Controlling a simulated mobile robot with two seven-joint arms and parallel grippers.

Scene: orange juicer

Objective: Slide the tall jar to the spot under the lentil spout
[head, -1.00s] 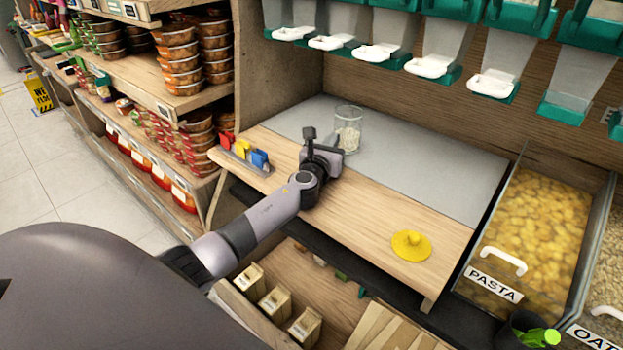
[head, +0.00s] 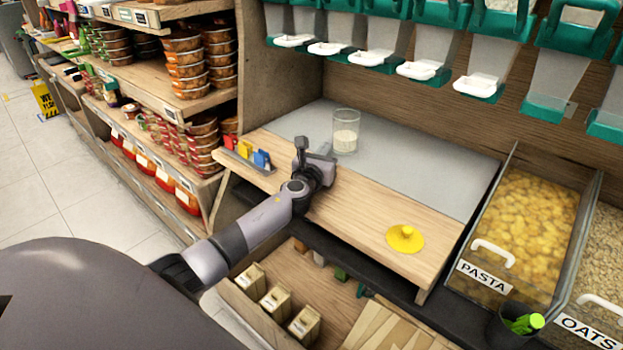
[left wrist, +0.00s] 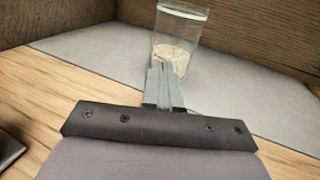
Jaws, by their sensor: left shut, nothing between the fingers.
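The tall jar (head: 345,132) is clear glass with pale grains in its lower part. It stands upright on the grey mat (head: 420,172), near its front edge. It also shows in the left wrist view (left wrist: 181,38), just beyond the fingers. My left gripper (head: 327,152) is shut and empty, low in front of the jar; in the left wrist view its fingers (left wrist: 162,82) overlap the jar's base, so I cannot tell whether they touch. White spouts (head: 370,57) hang in a row above the mat. I cannot tell which one is for lentils.
A yellow lid (head: 405,239) lies on the wooden counter (head: 360,218). Red, yellow and blue clips (head: 245,152) stand at the left end. A pasta bin (head: 530,220) is at the right. The mat right of the jar is clear.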

